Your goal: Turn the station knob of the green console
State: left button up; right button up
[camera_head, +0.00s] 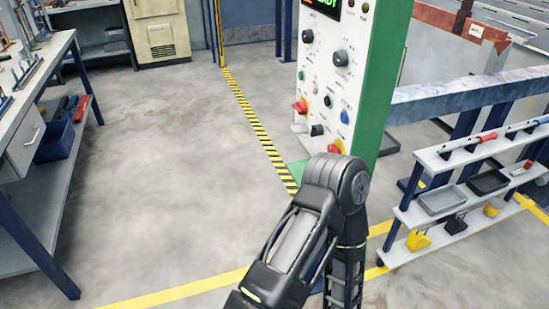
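The green console (374,90) stands upright right of centre, with a pale front panel facing left and a green side. The panel carries a large black knob (341,58), another black knob (308,36), smaller dark knobs, a blue button (345,117), a red control (300,106) and a red-yellow control (335,147) low down. The labels are too small to read, so I cannot tell which is the station knob. One of my arms rises from the bottom edge, its joint overlapping the console's lower part. Neither gripper shows.
A workbench (22,105) with a blue bin (55,138) stands at left. A white shelf rack (440,157) with trays and tools is close on the console's right, below a grey rail (450,98). Yellow-black tape (250,115) marks the floor, which is open between bench and console.

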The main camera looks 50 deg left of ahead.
aim_at(307, 35)
jog(key=u, duration=1.4)
